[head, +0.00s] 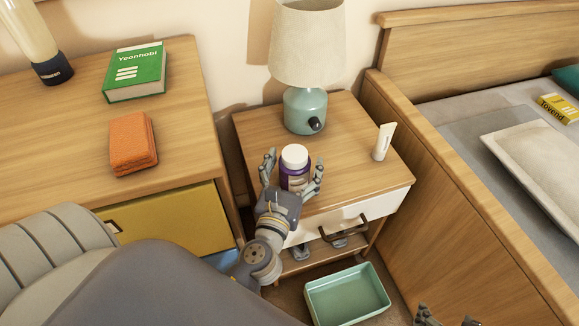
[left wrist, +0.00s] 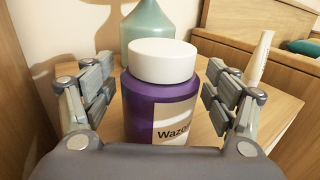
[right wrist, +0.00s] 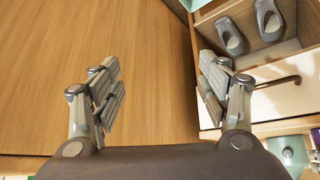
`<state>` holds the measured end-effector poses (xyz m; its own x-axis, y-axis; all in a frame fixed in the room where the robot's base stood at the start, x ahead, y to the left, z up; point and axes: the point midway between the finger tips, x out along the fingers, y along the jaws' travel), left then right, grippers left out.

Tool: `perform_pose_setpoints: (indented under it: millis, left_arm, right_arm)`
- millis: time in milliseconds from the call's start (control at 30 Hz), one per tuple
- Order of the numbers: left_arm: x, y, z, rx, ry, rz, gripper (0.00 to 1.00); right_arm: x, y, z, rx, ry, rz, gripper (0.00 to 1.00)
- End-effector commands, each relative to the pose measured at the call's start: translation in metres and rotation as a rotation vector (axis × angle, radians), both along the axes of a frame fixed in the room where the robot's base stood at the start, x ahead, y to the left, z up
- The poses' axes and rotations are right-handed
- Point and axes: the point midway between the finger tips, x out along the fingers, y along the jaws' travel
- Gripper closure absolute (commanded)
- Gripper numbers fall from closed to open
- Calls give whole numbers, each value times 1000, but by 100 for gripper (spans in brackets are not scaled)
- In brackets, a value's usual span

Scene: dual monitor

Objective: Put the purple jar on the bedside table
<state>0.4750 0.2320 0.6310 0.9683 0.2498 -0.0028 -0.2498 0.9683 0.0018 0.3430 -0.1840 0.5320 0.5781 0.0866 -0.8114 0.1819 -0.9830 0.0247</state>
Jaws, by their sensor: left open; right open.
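The purple jar (head: 295,172) has a white lid and stands upright on the bedside table (head: 350,178), near its front left part. My left gripper (head: 291,172) is open, with its fingers on either side of the jar. In the left wrist view the jar (left wrist: 160,100) sits between the open fingers, with a gap showing on both sides. My right gripper (head: 447,318) is at the bottom edge of the head view, low and right of the bedside table. In the right wrist view it (right wrist: 160,95) is open and empty.
A teal lamp (head: 305,108) and a white tube (head: 384,142) stand on the bedside table. A green bin (head: 347,294) is on the floor in front. A dresser with a green book (head: 135,72) and orange cloth (head: 133,143) is left; a bed (head: 465,190) is right.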

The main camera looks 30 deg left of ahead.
Motion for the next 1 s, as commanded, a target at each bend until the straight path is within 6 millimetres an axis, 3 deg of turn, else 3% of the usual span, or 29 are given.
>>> perform_pose_setpoints:
  millis: [100,267,600,800,1000]
  left_arm:
    - [-4,-1,1,0,2,0,21]
    - [-30,-7,-1,-2,4,0,21]
    - [-77,-20,-1,0,3,-2,21]
    - [-101,-26,0,2,3,-1,21]
    - [-114,-29,2,1,0,0,21]
  right_arm:
    - [-8,-3,-6,-8,40,-5,31]
    - [21,7,8,22,-102,6,31]
    - [73,27,56,96,-431,31,31]
    - [91,36,85,134,-590,41,31]
    - [98,40,102,153,-673,46,31]
